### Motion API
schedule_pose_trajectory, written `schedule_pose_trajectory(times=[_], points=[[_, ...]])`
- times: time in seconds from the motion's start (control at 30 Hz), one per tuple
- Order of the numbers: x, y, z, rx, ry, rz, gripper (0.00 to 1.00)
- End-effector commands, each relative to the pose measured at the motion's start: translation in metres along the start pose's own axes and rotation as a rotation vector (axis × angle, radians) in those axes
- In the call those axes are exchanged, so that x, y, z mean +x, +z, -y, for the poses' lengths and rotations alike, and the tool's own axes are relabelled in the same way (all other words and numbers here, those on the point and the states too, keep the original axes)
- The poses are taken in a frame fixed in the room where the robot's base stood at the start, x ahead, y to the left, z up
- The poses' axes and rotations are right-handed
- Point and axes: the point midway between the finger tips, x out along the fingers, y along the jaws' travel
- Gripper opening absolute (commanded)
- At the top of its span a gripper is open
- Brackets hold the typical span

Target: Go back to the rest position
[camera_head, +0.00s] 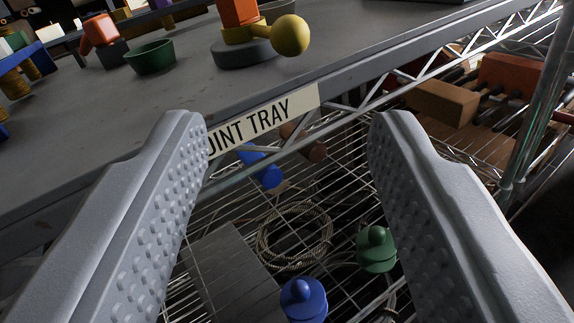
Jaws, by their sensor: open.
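My gripper (285,135) is open, with its two grey fingers wide apart and nothing between them. It is in front of the edge of a grey shelf (190,95), above a lower wire shelf (235,215). A label (264,118) on the shelf edge reads "...OINT TRAY", its left part hidden behind the left finger. No rest position is marked in view.
On the grey shelf stand a green bowl (150,58), a yellow ball (290,36) beside an orange block (238,12), and an orange piece (99,31). Below lie blue (303,299) and green (376,250) pieces and a coiled cable (294,236). A metal post (540,95) stands at right.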

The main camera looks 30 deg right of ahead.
Motion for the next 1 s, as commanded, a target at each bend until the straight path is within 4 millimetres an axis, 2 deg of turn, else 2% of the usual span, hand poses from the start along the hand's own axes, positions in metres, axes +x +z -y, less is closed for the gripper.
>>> schedule_pose_trajectory(times=[0.2,0.73,0.87,1.0], points=[[-0.014,0.0,0.0,0.0,-0.001,0.001,0.46],[-0.014,-0.004,0.005,0.012,-0.011,0.007,0.46],[-0.006,-0.026,0.024,0.069,-0.061,0.045,0.46],[0.004,-0.074,0.059,0.164,-0.169,0.108,0.46]])
